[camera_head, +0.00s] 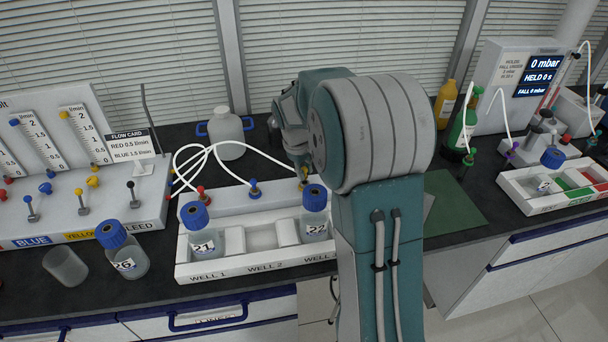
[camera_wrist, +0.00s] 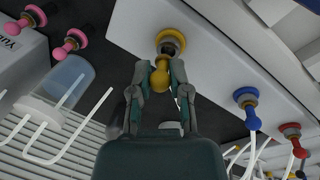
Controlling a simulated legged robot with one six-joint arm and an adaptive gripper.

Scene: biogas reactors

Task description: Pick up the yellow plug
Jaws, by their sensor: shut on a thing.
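My gripper (camera_wrist: 162,72) is shut on the yellow plug (camera_wrist: 159,80) in the wrist view, one finger on each side. The plug is right by a yellow-ringed port (camera_wrist: 171,38) on the white panel; I cannot tell whether it is seated or slightly out. In the head view a bit of yellow (camera_head: 303,183) shows at the rack behind the third well, beside my arm. My arm hides the fingers there.
A blue plug (camera_head: 254,188) and a red plug (camera_head: 201,195) with white tubes sit on the same rack. Capped jars 21 (camera_head: 201,243) and 22 (camera_head: 314,228) stand in front. Jar 26 (camera_head: 127,264) and a clear cup (camera_head: 65,267) stand left. A green mat (camera_head: 455,205) lies right.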

